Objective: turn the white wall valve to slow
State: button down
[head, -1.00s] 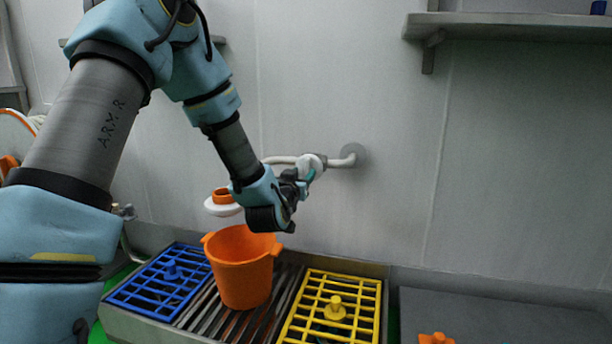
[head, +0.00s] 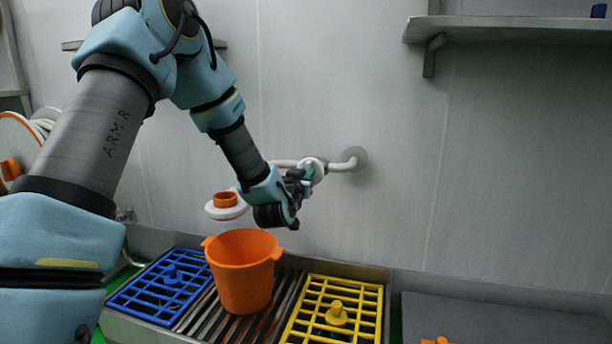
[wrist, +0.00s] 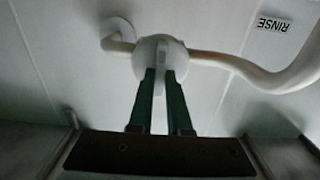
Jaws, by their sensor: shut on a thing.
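The white wall valve (head: 318,167) sits on a white pipe (head: 345,165) that comes out of the grey wall. In the wrist view the round valve body (wrist: 159,52) is at the top middle, with a thin white handle (wrist: 160,82) pointing toward me. My gripper (head: 306,178) is at the valve in the head view. In the wrist view its two dark green fingers (wrist: 160,100) are shut on the handle. The arm and gripper partly hide the valve in the head view.
An orange bucket (head: 241,282) stands on the metal grate below my gripper. A RINSE label (wrist: 273,24) is on the wall.

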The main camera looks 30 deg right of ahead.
jog(key=shift+n, duration=0.3)
dwell(0.4)
jog(key=shift+w+a+f+n, duration=0.1)
jog(key=shift+a+n, duration=0.05)
jog(key=shift+n, duration=2.35)
jog(key=c, duration=0.9)
grip_release()
jog(key=shift+o, duration=0.2)
jog(key=p+v, duration=0.2)
jog(key=v, duration=0.9)
jog(key=shift+w, duration=0.15)
